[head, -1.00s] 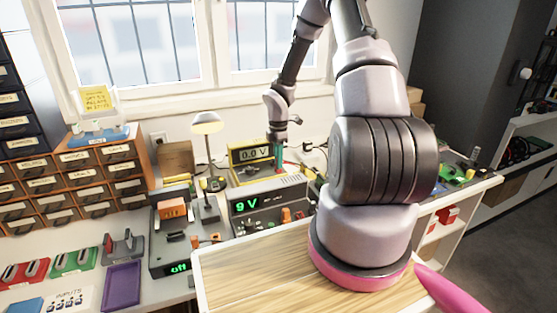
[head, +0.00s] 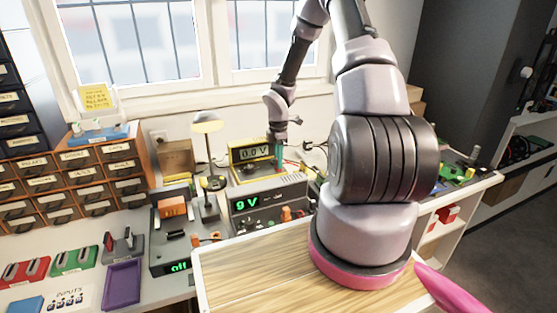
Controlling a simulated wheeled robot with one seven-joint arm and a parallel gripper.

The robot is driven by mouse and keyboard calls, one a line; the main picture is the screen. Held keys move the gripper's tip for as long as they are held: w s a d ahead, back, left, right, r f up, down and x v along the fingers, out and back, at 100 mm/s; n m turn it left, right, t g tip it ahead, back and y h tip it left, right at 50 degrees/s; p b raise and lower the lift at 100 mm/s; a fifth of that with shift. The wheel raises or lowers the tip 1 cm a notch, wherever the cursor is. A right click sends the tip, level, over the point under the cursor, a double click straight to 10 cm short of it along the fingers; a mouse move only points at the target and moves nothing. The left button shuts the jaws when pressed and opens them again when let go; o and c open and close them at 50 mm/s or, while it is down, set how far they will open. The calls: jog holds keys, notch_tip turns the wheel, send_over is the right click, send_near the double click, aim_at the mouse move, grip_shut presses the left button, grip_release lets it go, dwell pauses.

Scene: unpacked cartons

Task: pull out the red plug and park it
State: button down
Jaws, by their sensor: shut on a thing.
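My gripper (head: 279,163) is at the back of the bench, pointing down beside the right end of the yellow meter (head: 236,156), whose display reads 0.0 V. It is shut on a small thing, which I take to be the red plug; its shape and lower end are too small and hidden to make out. I cannot tell whether it is still in a socket. A grey power supply (head: 255,222) reading 9 V stands just in front of the gripper. A red holder (head: 24,274) with grey slots lies at the far left front.
A green holder (head: 74,261), a grey holder (head: 123,248) and a purple tray (head: 122,284) lie at the left. A grey unit (head: 170,245) reading off stands right of them. A lamp (head: 207,128) rises left of the meter. Dark cables (head: 313,148) lie right of the gripper.

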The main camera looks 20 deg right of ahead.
jog(key=c, duration=0.7)
grip_release()
jog(key=s+a+r+m+t+h, duration=0.1)
jog(key=s+r+m, duration=0.1)
jog(key=r, duration=0.9)
jog(key=s+r+m, duration=0.1)
jog(key=r+m, duration=0.2)
jog(key=r, duration=0.8)
jog(key=s+a+r+m+t+y, duration=0.1)
jog(key=s+a+r+m+t, duration=0.2)
jog(key=s+r+m, duration=0.5)
jog(key=s+a+r+m+t+y, duration=0.2)
jog(key=s+a+r+m, duration=0.3)
jog(key=s+r+m, duration=0.4)
jog(key=s+r+t, duration=0.1)
jog(key=s+r, duration=0.2)
jog(key=s, duration=0.2)
jog(key=shift+s+r, duration=0.35)
